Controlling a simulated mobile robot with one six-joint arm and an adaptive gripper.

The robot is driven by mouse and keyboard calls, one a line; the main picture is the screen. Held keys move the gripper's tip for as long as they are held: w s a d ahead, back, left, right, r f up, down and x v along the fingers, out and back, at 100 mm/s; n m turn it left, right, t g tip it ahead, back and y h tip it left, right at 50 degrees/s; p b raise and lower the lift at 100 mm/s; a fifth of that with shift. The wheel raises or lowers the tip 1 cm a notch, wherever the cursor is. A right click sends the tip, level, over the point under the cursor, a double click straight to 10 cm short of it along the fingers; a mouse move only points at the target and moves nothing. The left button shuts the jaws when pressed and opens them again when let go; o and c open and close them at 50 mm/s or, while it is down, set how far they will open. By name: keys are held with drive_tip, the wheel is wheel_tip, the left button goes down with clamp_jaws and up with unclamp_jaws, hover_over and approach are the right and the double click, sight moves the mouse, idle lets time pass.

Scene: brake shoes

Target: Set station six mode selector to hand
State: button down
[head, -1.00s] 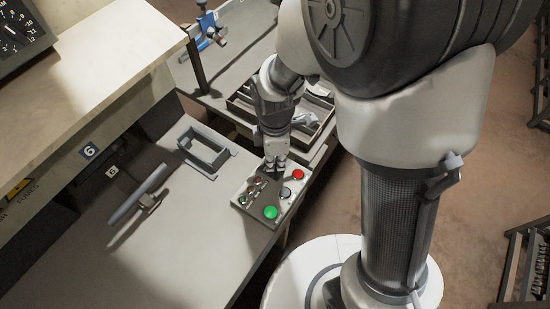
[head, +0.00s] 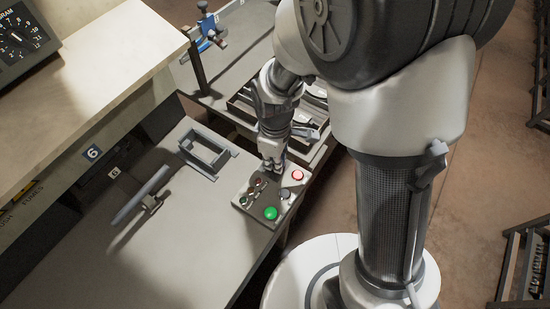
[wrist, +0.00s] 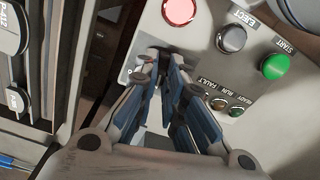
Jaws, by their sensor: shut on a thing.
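My gripper (head: 271,166) reaches down onto the panel's far side. In the wrist view, the blue-padded fingers of my gripper (wrist: 167,60) are closed in at the panel face, on the mode selector. The fingers hide the selector, so its pointer and setting cannot be read. The red button (wrist: 180,12), grey EJECT button (wrist: 232,38) and green START button (wrist: 275,66) are clear of the fingers.
Small FAULT, RUN and READY lamps (wrist: 218,104) lie close beside the fingers. A grey rectangular fixture (head: 206,155) and a lever-like bar (head: 140,196) stand on the bench. A tray of parts (head: 310,110) is behind my gripper.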

drive_tip(key=shift+m, duration=1.1)
drive_tip(key=c, duration=1.7)
unclamp_jaws()
drive_tip(key=shift+w+r, duration=0.1)
drive_tip(key=shift+r, duration=0.05)
wheel_tip(320, 180, up, 12)
drive_tip(key=shift+f, duration=0.15)
